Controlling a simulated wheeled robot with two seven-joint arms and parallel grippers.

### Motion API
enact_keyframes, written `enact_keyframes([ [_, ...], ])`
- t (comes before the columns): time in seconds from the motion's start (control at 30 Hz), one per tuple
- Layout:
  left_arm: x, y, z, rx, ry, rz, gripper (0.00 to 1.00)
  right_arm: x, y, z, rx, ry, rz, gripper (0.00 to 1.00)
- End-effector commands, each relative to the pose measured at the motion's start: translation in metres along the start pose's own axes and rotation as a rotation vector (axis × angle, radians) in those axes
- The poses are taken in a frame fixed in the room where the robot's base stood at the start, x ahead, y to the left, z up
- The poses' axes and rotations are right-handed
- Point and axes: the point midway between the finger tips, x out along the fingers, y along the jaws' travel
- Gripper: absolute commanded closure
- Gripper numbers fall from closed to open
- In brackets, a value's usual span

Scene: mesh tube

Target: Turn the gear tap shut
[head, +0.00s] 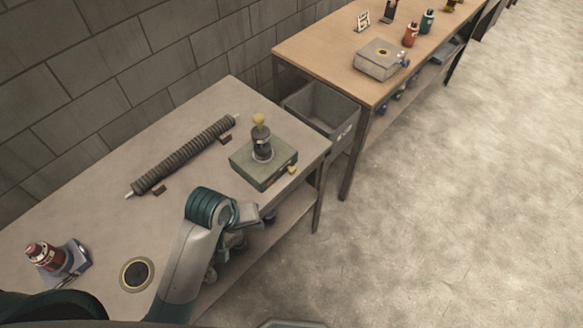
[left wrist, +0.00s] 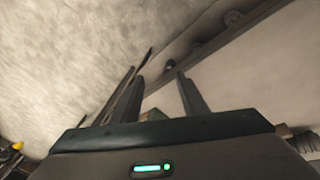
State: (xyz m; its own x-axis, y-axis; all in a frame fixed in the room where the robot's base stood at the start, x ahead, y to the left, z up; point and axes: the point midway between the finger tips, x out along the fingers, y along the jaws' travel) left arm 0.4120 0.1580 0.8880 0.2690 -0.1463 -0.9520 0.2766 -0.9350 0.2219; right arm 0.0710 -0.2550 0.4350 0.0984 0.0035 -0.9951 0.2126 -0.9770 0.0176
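On the grey workbench, a squat green box (head: 262,165) carries an upright dark cylindrical fitting (head: 262,144) with a yellow knob (head: 259,119) on top. A small yellow piece (head: 292,170) sticks out at the box's right side. Which of these is the gear tap I cannot tell for sure. My left gripper (head: 248,214) is near the bench's front edge, apart from the box and nearer to me. In the left wrist view its two dark fingers (left wrist: 160,82) stand apart with nothing between them. My right gripper is in neither view.
A ribbed grey tube (head: 185,155) lies along the bench's back. A red-topped device (head: 55,258) and a round black disc (head: 137,274) are at the near left. A grey bin (head: 322,107) stands between this bench and a wooden table (head: 322,50).

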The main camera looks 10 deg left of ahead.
Motion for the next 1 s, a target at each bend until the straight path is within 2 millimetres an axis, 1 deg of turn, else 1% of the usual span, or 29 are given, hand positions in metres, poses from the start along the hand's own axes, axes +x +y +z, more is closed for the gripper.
enact_keyframes([
  [0.03,0.000,0.013,-0.016,-0.038,0.000,0.008,0.60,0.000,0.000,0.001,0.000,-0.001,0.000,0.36],
  [0.17,-0.004,0.042,-0.053,-0.163,-0.017,0.018,0.60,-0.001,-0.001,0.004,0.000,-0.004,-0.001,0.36],
  [0.27,-0.010,0.065,-0.081,-0.261,-0.030,0.018,0.60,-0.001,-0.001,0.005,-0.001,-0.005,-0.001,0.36],
  [0.4,-0.024,0.095,-0.119,-0.395,-0.044,0.010,0.60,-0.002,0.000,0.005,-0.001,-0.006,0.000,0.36],
  [0.53,-0.040,0.117,-0.150,-0.506,-0.050,-0.005,0.60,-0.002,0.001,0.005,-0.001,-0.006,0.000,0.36],
  [0.6,-0.048,0.126,-0.162,-0.553,-0.051,-0.014,0.60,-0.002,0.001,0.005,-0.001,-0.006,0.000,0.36],
  [0.73,-0.058,0.136,-0.175,-0.612,-0.052,-0.025,0.60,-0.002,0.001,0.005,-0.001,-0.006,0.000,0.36],
  [0.83,-0.061,0.138,-0.179,-0.633,-0.053,-0.031,0.60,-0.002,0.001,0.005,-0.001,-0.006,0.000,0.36],
  [1.0,-0.061,0.139,-0.180,-0.637,-0.053,-0.032,0.60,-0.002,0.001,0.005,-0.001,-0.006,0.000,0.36],
])
